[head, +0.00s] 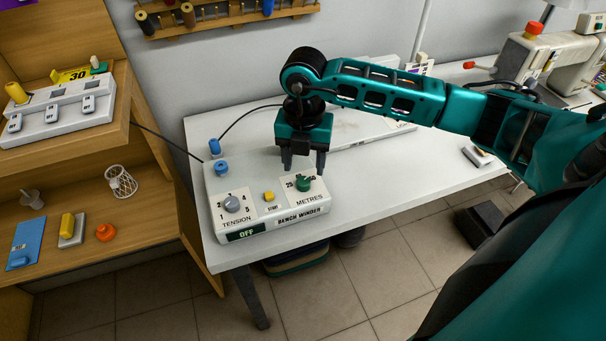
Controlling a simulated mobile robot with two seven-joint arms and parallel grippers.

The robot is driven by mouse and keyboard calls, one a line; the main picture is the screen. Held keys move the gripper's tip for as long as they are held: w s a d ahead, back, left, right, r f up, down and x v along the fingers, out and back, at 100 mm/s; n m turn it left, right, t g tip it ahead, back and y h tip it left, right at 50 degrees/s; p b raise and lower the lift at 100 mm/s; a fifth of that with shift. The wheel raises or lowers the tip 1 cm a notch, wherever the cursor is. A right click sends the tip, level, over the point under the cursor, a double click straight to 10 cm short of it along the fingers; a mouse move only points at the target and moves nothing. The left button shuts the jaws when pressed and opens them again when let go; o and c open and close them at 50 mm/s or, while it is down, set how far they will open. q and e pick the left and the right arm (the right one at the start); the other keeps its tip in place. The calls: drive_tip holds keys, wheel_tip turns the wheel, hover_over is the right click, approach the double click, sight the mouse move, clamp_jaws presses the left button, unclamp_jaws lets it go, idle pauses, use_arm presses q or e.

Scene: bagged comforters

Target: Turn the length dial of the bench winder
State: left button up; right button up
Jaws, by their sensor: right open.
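The bench winder (262,221) is a pale box on the white table, with an "OFF" display (247,233) at its front left. Its length dial (303,184) is a green knob on the plate marked "METRES", with "25" readable beside it. A grey tension dial (231,204) and a yellow start button (269,196) sit to its left. My right gripper (303,165) points down over the winder, open, with its fingertips close above and around the green dial; I cannot tell whether they touch it. Part of the dial's scale is hidden. My left gripper is not in view.
The white table (375,184) is clear to the right of the winder. A blue peg (214,146) and a black cable (240,118) are at the winder's back. A sewing machine (545,55) stands far right. Wooden shelves (160,150) are at left, close to the table.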

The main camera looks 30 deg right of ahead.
sight(304, 181)
wheel_tip(304, 181, down, 5)
drive_tip(key=shift+r, duration=0.1)
idle(0.3)
drive_tip(key=c, duration=1.1)
